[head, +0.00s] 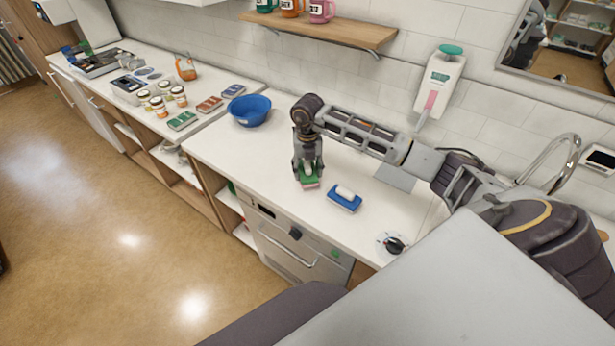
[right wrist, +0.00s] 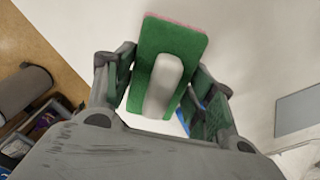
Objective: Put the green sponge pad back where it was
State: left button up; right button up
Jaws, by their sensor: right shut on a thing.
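The green sponge pad (right wrist: 180,48) has a pale raised grip on its green face and a pinkish layer at its edge. In the head view the pad (head: 309,182) is at the fingertips of my right gripper (head: 308,172), over the white counter near its front edge. My right gripper is shut on it, and its two fingers (right wrist: 160,90) flank the pale grip in the right wrist view. I cannot tell whether the pad touches the counter. My left gripper is not in view.
A blue pad with a white grip (head: 344,198) lies just right of the held pad. A blue bowl (head: 250,110) stands to the left. A round dial (head: 392,244) sits near the front right. Several flat packs and jars stand farther left. A grey plate (head: 396,177) lies behind the blue pad.

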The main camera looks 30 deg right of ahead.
aim_at(308, 164)
jog(key=shift+f, duration=0.2)
jog(key=shift+f+p, duration=0.35)
jog(key=shift+f, duration=1.5)
jog(key=shift+f, duration=0.1)
jog(key=o, duration=1)
jog(key=shift+c, duration=0.2)
notch_tip(308, 164, up, 12)
jog(key=shift+r+b, duration=0.1)
jog(key=shift+b, duration=1.1)
